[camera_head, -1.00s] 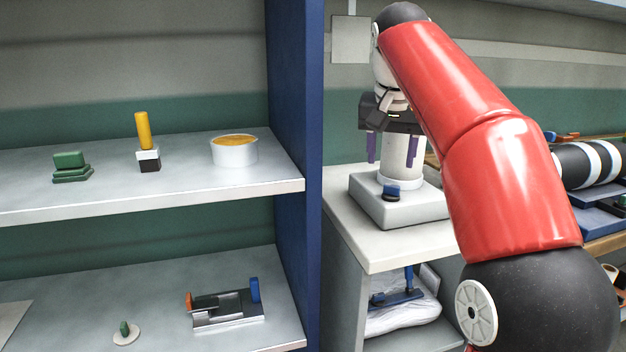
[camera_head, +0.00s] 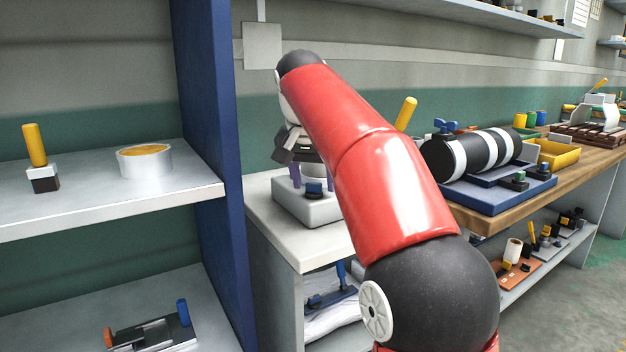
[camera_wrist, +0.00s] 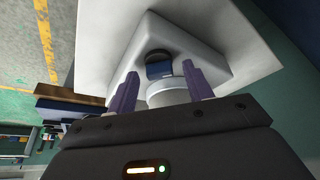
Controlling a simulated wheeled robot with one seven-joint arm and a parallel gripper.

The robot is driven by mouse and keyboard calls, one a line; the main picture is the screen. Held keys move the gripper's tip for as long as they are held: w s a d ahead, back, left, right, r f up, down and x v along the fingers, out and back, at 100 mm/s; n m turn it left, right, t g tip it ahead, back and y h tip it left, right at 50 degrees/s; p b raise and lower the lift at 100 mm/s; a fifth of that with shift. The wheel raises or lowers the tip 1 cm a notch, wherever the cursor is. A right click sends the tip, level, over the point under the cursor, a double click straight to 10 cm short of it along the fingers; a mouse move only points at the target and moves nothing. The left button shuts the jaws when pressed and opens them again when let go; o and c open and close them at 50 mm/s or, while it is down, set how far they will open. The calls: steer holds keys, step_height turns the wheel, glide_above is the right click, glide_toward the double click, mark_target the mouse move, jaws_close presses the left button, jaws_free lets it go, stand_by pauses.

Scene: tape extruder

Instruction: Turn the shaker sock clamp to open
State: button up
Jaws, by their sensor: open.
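A pale, square-based device (camera_head: 310,212) with an upright white cylinder (camera_wrist: 168,92) stands on a white cabinet. A small blue-and-black knob (camera_head: 314,189) sits on its base and also shows in the wrist view (camera_wrist: 159,66). I cannot tell whether this knob is the shaker sock clamp. My gripper (camera_head: 310,176) points down over the device with its purple fingers apart and empty. In the wrist view, the open fingers (camera_wrist: 161,76) appear on either side of the knob and cylinder; contact cannot be told. My red arm hides part of the device in the head view.
A blue shelf upright (camera_head: 210,150) stands left of the cabinet (camera_head: 272,232). On the right, a wooden bench holds a black-and-white striped cylinder (camera_head: 480,153) with a blue wing-shaped handle (camera_head: 446,126). Below the device, a compartment holds a blue-handled item (camera_head: 341,274).

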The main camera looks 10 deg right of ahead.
steer(key=c, duration=1)
steer(key=shift+n, duration=0.3)
steer(key=n+y+p, duration=0.1)
steer(key=n, duration=0.1)
steer(key=n+p, duration=0.2)
steer(key=shift+d+r+t+y, duration=0.2)
steer(key=shift+t+y, duration=0.1)
steer(key=shift+y, duration=0.1)
steer(key=shift+f+n+y+p, duration=0.1)
steer(key=shift+n+y+p, duration=0.85)
steer(key=shift+n, duration=1.15)
steer(key=o, duration=1)
steer(key=shift+f, duration=0.1)
